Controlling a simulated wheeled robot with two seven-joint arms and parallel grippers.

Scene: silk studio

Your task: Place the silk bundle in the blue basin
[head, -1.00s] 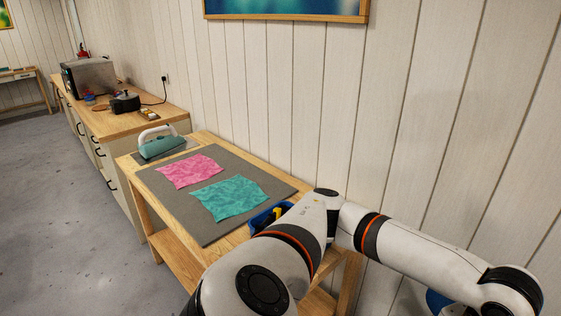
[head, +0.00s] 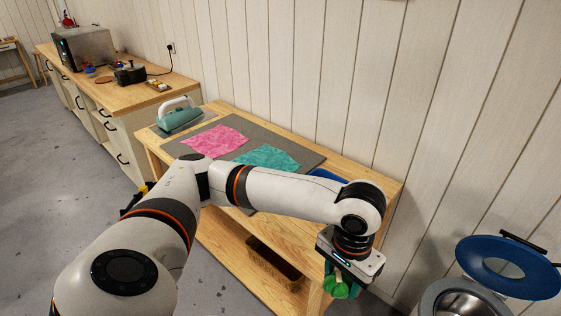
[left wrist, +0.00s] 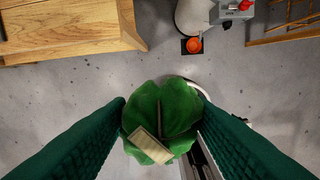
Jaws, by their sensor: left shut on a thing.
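The silk bundle is a rounded green clump with a pale tag. In the left wrist view the bundle (left wrist: 180,105) sits between the two green-padded fingers of my left gripper (left wrist: 163,112), touching them. In the head view the bundle (head: 334,287) hangs under my left gripper (head: 347,268), off the front right corner of the wooden table and above the floor. A blue container, perhaps the basin (head: 327,174), shows only as a rim at the table's right part, mostly hidden behind my left arm. My right gripper is not in view.
On the table (head: 360,168) lie a grey mat (head: 275,140), pink cloth (head: 215,141) and teal cloth (head: 270,157), with an iron (head: 180,117) at the left end. A metal vessel (head: 460,302) with an open blue lid (head: 508,268) stands at right.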

